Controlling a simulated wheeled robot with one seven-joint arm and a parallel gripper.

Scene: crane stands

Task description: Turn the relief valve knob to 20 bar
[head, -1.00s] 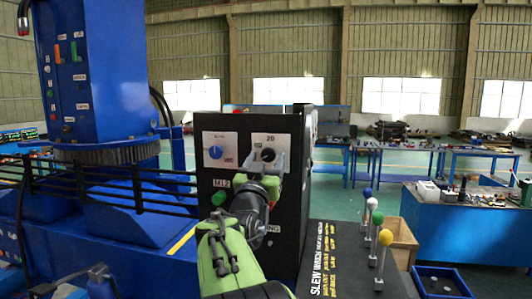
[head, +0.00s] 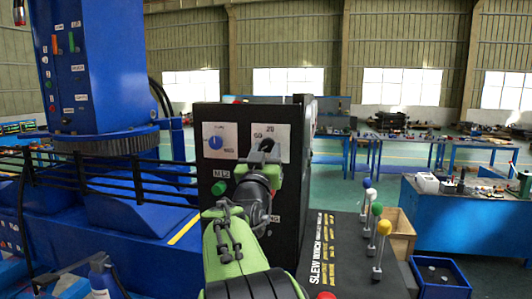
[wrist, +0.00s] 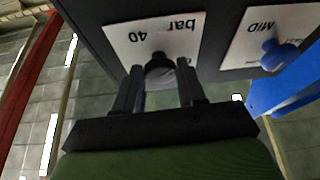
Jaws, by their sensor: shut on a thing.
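The relief valve knob (wrist: 159,62) is dark and round, on a white plate (wrist: 125,40) marked "40" and "bar", upside down in the wrist view. My gripper (wrist: 157,92) has its two fingers on either side of the knob and is shut on it. In the head view my gripper (head: 264,150) reaches the plate (head: 280,133) on the black panel and hides most of the knob. Part of the scale, with a "20" at the top, shows above the fingers. The knob's pointer is hidden, so I cannot read its setting.
A blue knob (head: 214,142) on its own white plate is left of my gripper, with a green button (head: 219,188) below. Several ball-topped levers (head: 377,230) stand at the lower right. A blue machine column (head: 98,70) and black railing are at the left.

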